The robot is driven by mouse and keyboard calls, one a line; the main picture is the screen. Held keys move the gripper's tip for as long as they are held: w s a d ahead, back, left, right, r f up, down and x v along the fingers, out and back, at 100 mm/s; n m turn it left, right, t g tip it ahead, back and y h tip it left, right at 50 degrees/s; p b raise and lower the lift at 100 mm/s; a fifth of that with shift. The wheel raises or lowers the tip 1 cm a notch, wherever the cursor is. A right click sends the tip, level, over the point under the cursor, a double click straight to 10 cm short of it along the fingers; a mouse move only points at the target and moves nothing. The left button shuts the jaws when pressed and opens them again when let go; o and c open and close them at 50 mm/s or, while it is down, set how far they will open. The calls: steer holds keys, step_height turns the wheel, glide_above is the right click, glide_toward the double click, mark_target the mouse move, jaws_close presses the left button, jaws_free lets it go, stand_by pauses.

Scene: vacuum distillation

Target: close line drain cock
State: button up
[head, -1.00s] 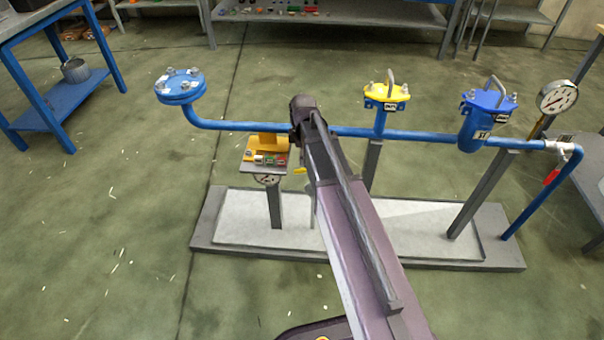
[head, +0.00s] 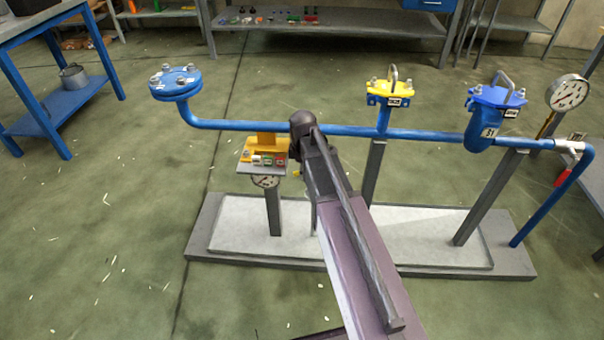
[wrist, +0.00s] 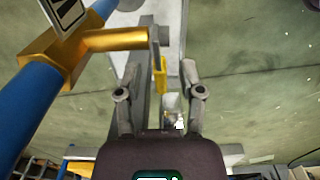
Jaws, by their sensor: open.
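In the wrist view a brass drain cock (wrist: 110,41) branches from a brass fitting on the blue pipe (wrist: 30,115). Its yellow lever (wrist: 160,76) hangs along the picture, in front of the gripper. My gripper (wrist: 158,85) is open, with one finger on each side of the lever's line. I cannot tell whether either finger touches it. A white label sits on the brass fitting. In the head view my arm hides the gripper and most of the cock, beside the blue pipe (head: 235,126).
The rig carries a blue flange (head: 175,82), a yellow-capped vessel (head: 389,92), a blue strainer (head: 490,108), a round gauge (head: 567,93) and a red-handled valve (head: 563,176). Posts stand on a grey base (head: 440,265). A blue table (head: 40,115) stands left. Floor at front left is clear.

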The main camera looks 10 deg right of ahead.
steer(key=shift+c, duration=0.2)
jaws_close()
steer(key=shift+a, duration=0.2)
